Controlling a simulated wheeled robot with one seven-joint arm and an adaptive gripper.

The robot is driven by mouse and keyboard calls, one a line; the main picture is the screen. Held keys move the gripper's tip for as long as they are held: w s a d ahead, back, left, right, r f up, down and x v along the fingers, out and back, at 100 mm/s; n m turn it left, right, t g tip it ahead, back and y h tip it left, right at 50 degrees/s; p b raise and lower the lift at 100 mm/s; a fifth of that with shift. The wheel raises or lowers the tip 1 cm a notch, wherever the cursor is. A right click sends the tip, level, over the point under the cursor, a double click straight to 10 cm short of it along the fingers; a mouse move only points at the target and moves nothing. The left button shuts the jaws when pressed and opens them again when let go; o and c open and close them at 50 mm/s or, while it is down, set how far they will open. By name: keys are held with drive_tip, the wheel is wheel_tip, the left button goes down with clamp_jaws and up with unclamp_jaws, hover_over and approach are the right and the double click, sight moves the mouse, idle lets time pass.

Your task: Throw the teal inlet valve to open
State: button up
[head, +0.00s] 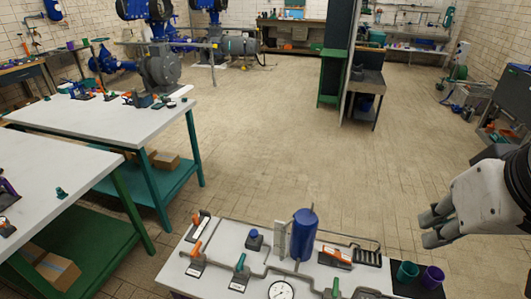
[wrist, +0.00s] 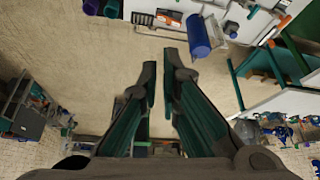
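A valve with an upright teal handle (head: 240,263) stands on the front left part of the white bench panel in the head view, with a label plate at its foot. Another green-handled valve (head: 335,288) stands at the lower edge, partly cut off. I cannot read the labels to tell which is the inlet. My gripper (head: 428,228) is at the right, above the floor beyond the panel's right end, well apart from both valves. In the wrist view its two fingers (wrist: 160,75) are apart with nothing between them.
The panel also bears orange-handled valves (head: 337,256), a blue cylinder (head: 303,234), a gauge (head: 281,290) and thin pipes. A teal cup (head: 406,272) and a purple cup (head: 432,277) stand at its right. White tables (head: 120,122) are at the left. The middle floor is clear.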

drive_tip(key=o, duration=0.3)
drive_tip(key=shift+w+a, duration=0.15)
drive_tip(key=shift+w, duration=0.05)
drive_tip(key=shift+o, duration=0.2)
drive_tip(key=m+g+b, duration=0.1)
drive_tip(key=m+g, duration=0.1)
drive_tip(key=g, duration=0.3)
hover_over(241, 260)
wheel_tip(241, 260, down, 22)
wheel_tip(241, 260, down, 13)
drive_tip(key=shift+r, duration=0.1)
clamp_jaws()
